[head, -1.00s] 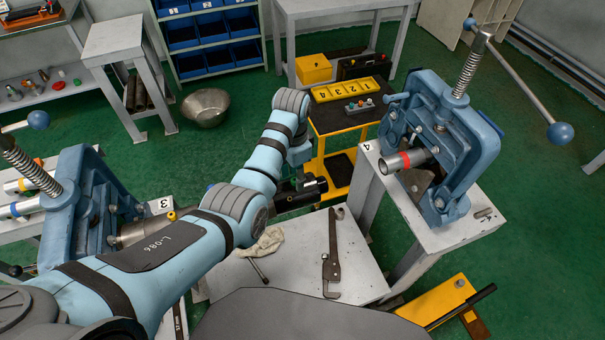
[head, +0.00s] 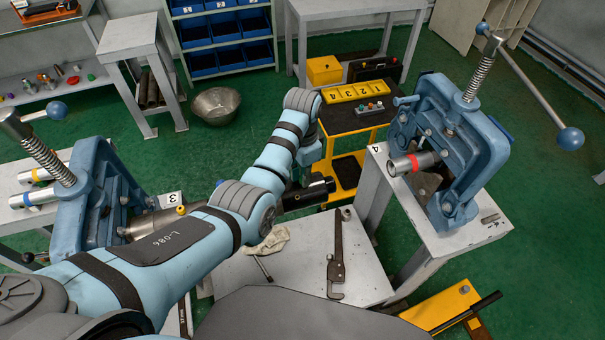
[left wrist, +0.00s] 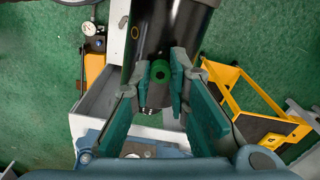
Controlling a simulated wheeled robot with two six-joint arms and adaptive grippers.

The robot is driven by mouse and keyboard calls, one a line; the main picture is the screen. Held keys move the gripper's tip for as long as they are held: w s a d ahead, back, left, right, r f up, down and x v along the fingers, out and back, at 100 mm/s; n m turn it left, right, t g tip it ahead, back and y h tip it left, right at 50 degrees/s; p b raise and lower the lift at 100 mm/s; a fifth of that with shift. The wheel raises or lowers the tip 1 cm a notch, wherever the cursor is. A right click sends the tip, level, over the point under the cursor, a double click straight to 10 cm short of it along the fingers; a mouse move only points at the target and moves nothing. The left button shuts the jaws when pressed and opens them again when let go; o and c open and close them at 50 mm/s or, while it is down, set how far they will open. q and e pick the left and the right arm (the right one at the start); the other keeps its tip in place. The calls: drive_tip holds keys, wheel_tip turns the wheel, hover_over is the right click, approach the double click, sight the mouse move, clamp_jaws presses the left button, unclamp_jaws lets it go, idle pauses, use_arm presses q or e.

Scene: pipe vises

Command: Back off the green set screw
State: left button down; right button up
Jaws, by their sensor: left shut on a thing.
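The green set screw (left wrist: 160,71) shows in the left wrist view as a green round end with a dark centre, against a black cylinder (left wrist: 168,28). My left gripper (left wrist: 161,78) has its two teal fingers on either side of the screw, shut on it. In the head view the black cylinder (head: 310,192) lies beyond my left forearm. There my left gripper (head: 299,180) is mostly hidden behind its own wrist, and the green screw cannot be made out. My right gripper is not in view.
A blue vise (head: 95,195) marked 3 stands at the left; a blue vise (head: 455,145) marked 4 holds a red-banded pipe (head: 412,163) at the right. A pipe wrench (head: 337,262) and a rag (head: 270,240) lie on the near table (head: 300,275). A yellow cart (head: 347,170) stands behind.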

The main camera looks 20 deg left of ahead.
use_arm(q)
drive_tip(key=n, duration=1)
drive_tip(key=shift+s+f, duration=0.1)
drive_tip(key=n, duration=1.3)
drive_tip(key=shift+f+n, duration=0.1)
drive_tip(key=shift+n, duration=0.2)
drive_tip(key=n, duration=1.3)
drive_tip(key=shift+n, duration=0.3)
